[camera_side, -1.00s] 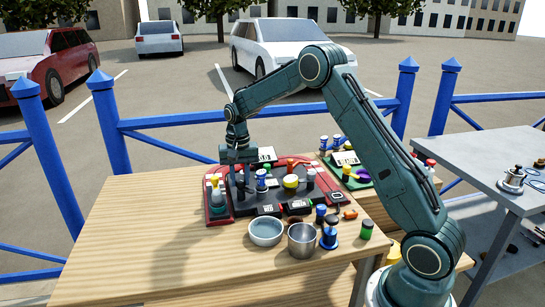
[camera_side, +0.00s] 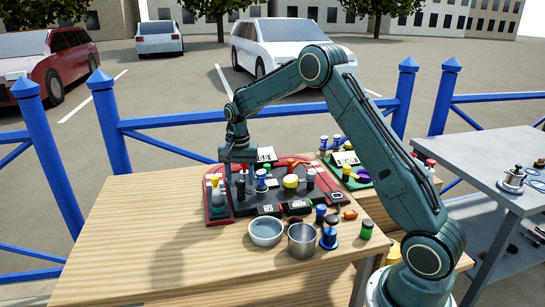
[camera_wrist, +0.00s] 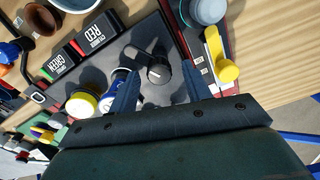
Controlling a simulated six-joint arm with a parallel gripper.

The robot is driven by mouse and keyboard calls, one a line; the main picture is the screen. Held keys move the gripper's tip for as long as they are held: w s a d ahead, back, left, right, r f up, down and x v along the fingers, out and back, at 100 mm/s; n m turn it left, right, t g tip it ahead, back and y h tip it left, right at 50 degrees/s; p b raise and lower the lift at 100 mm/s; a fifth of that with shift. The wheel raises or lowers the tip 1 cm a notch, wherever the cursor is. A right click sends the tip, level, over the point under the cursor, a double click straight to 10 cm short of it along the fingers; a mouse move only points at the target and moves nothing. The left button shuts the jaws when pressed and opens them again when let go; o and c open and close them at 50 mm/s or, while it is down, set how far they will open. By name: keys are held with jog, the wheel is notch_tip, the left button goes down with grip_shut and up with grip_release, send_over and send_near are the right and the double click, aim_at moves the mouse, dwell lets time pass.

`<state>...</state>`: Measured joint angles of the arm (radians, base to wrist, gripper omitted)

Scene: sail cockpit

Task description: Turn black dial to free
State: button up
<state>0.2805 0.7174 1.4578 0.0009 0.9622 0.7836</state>
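The black dial (camera_wrist: 156,73) with a white pointer mark sits on the dark grey panel (camera_wrist: 155,42) in the wrist view. A dark lever-like piece lies beside it on the left. My gripper (camera_wrist: 160,82) is open, with one blue finger on each side of the dial and a gap visible around it; I cannot tell whether either finger touches it. In the side view my gripper (camera_side: 238,178) points down over the left part of the panel, and the dial is not clearly visible there. No "free" label is readable.
A blue-and-white knob (camera_wrist: 108,100) and a yellow knob (camera_wrist: 82,103) stand close to the left finger. A yellow lever (camera_wrist: 219,58) is at the right. A bowl (camera_side: 265,231) and a metal cup (camera_side: 301,240) stand in front of the board. The table's left side is clear.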

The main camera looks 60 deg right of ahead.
aim_at(241, 181)
dwell(0.3)
notch_tip(241, 181, up, 14)
dwell(0.8)
jog(key=shift+f, duration=0.1)
jog(key=s+a+r+n+t, duration=0.1)
jog(key=s+a+r+n, duration=0.2)
jog(key=s+a+r, duration=0.35)
jog(key=s+a+r+n+t, duration=0.2)
jog(key=s+a+r+n, duration=0.1)
jog(key=s, duration=0.6)
jog(key=s+a+f+n+t, duration=0.1)
jog(key=s+a+f+n, duration=0.1)
jog(key=s, duration=0.7)
jog(key=s+a+f+n+t, duration=0.1)
jog(key=s+a+f+n, duration=0.2)
jog(key=s, duration=0.6)
jog(key=shift+s+a+n+t, duration=0.2)
jog(key=shift+n+t, duration=0.1)
jog(key=shift+n, duration=0.3)
